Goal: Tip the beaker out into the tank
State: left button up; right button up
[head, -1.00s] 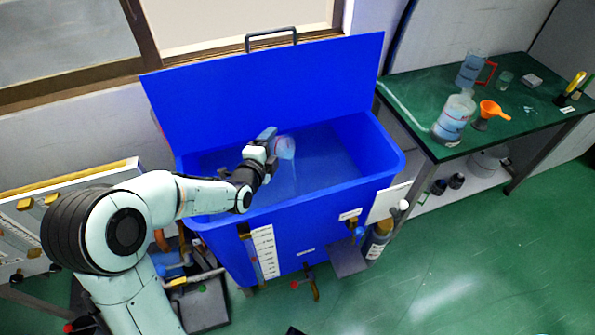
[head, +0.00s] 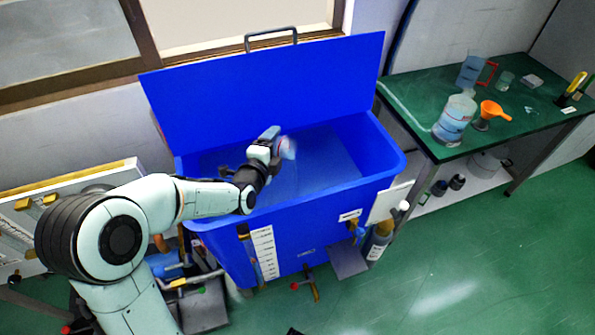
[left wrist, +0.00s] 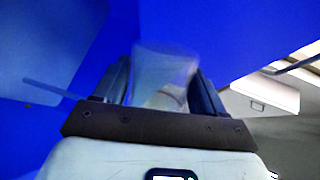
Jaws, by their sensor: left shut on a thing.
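The blue tank (head: 290,217) stands in the middle of the head view with its lid (head: 270,90) raised at the back. My left gripper (head: 274,146) is over the tank's opening, shut on the clear beaker (head: 289,148). The beaker also shows between the fingers in the left wrist view (left wrist: 163,75). In the head view it is small and blurred, and my gripper partly covers it. A faint pale streak below it may be liquid, but I cannot tell how much is left inside. My right gripper is not in view.
Valves and a brown bottle (head: 378,240) sit at the tank's front. The floor at lower right is clear.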

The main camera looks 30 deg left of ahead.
pick_arm(q)
jog(key=shift+d+r+m+y, duration=0.2)
jog(key=shift+r+m+y, duration=0.15)
jog(key=shift+m, duration=0.35)
dwell(0.6)
jog(key=shift+a+f+n, duration=0.35)
jog(key=shift+f+n, duration=0.05)
jog(key=shift+n, duration=0.4)
jog(key=shift+a+f+n+h+p, duration=0.1)
jog(key=shift+a+n+h+p, duration=0.05)
jog(key=shift+n+h+p, duration=0.25)
jog(key=shift+f, duration=0.15)
